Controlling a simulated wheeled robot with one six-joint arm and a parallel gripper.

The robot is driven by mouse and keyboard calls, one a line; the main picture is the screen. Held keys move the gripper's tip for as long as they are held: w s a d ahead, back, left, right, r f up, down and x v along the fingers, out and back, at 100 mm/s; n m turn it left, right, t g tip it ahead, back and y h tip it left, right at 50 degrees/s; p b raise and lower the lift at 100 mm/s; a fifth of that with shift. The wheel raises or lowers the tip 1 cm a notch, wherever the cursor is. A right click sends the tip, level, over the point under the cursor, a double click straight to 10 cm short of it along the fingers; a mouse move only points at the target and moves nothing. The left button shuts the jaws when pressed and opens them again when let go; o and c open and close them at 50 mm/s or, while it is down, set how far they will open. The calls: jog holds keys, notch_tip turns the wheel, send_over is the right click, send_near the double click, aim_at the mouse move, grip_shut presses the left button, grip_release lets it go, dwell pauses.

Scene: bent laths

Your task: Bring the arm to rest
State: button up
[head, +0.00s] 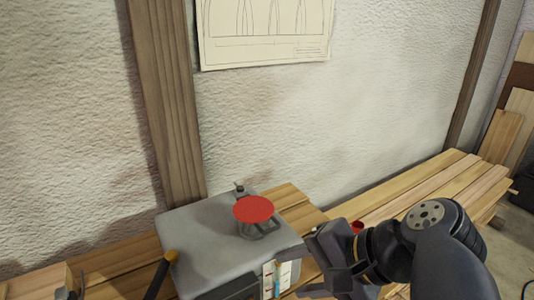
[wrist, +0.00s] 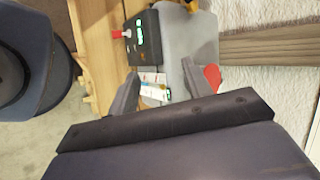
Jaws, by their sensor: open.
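My gripper (head: 312,268) is at the lower right in the head view, beside the right side of a grey box (head: 205,235). Its fingers are apart and nothing shows between them as held. In the wrist view my gripper (wrist: 160,88) has a finger on each side, with the box's labelled side beyond them. My arm comes in from the lower right of the head view.
A red disc (head: 254,209) on a metal stand tops the box. A dark panel with green lights (wrist: 141,35) shows in the wrist view. Wooden planks (head: 425,190) lie along the wall. A black-handled tool (head: 158,276) leans at left.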

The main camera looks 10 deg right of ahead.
jog(key=s+d+r+m+t+h, duration=0.1)
jog(key=d+r+m+t+h, duration=0.1)
jog(key=d, duration=0.4)
jog(key=shift+d+r+m+t+h, duration=0.15)
jog(key=shift+d+m+t+h, duration=0.15)
jog(key=shift+m+t+h, duration=0.55)
jog(key=w+a+f, duration=0.1)
jog(key=w+a, duration=0.3)
jog(key=w, duration=0.5)
jog(key=shift+w+f+b, duration=0.25)
jog(key=shift+b, duration=0.15)
jog(key=shift+a, duration=0.1)
